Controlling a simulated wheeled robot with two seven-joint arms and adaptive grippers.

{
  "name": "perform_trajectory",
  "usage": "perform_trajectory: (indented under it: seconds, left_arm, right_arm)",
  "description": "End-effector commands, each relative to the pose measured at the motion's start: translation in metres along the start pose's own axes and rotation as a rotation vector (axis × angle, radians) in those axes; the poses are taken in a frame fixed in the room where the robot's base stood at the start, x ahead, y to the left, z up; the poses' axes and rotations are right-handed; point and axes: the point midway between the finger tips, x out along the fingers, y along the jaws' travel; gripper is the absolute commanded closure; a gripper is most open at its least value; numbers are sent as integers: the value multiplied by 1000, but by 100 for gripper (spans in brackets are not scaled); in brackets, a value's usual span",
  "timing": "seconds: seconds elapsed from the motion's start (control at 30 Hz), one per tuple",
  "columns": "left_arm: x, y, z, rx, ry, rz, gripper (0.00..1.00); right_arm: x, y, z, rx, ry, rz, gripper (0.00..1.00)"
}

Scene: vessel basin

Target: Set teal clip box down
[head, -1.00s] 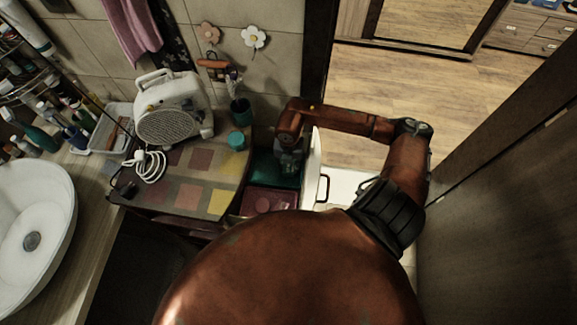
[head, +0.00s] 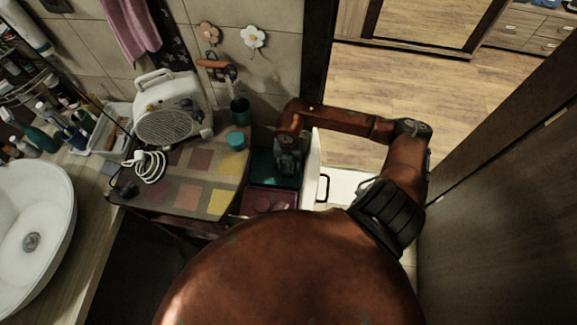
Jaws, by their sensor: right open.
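The teal clip box (head: 264,168) lies in the dark recess right of the patchwork-topped stand, beyond a maroon box (head: 268,200). My right gripper (head: 287,168) points down at the box's right part and hides some of it. It is open; its fingertips are hard to make out, and I cannot tell whether they touch the box. My left gripper is not in view.
A white door panel with a dark handle (head: 323,188) stands close right of the gripper. On the stand (head: 187,199) are a white heater (head: 171,110), a teal jar (head: 236,140) and a dark cup (head: 240,110). A basin (head: 35,215) is at left.

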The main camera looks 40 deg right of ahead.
Motion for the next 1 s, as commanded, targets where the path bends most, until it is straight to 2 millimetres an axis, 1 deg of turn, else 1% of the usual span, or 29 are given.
perform_trajectory:
  seconds: [0.17, 0.4, 0.5, 0.6, 0.7, 0.8, 1.0]
  left_arm:
    - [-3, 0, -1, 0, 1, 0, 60]
    - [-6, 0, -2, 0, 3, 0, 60]
    - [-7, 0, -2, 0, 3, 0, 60]
    - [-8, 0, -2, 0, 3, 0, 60]
    - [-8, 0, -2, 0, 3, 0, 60]
    - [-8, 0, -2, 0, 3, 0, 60]
    - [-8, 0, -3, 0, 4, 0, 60]
  right_arm:
    - [-25, 1, 2, -2, -4, 2, 53]
    - [-76, 0, 1, -2, -4, 2, 53]
    - [-94, 0, 1, -1, -3, 2, 53]
    - [-108, 0, 1, -1, -3, 2, 53]
    - [-117, 0, 0, 0, -1, 1, 53]
    - [-121, 0, 0, 0, 0, 1, 53]
    - [-122, 0, 0, 0, 0, 1, 53]
